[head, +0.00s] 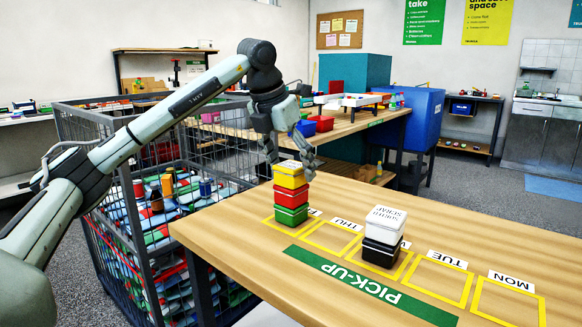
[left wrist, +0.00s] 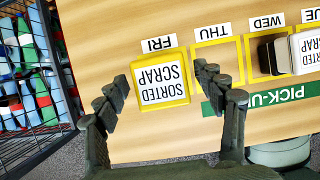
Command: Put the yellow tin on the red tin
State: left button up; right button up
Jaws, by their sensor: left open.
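The yellow tin (head: 289,176), with a white "SORTED SCRAP" label on its lid, sits on top of the red tin (head: 291,192). The red tin sits on a green tin (head: 291,215) in the FRI square of the table. My left gripper (head: 291,162) is open above the stack, its fingers on either side of the yellow tin's top. In the left wrist view the yellow tin (left wrist: 162,84) lies between the open fingers, with gaps on both sides; the tins under it are hidden there. My right gripper is not in view.
A white tin (head: 386,223) stands on a black tin (head: 380,253) in the WED square. The THU square (head: 333,239), TUE square (head: 440,280) and MON square (head: 507,302) are empty. A wire cage (head: 215,195) of mixed goods stands left of the table.

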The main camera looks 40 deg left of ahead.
pick_arm(q)
jog(key=v, duration=1.2)
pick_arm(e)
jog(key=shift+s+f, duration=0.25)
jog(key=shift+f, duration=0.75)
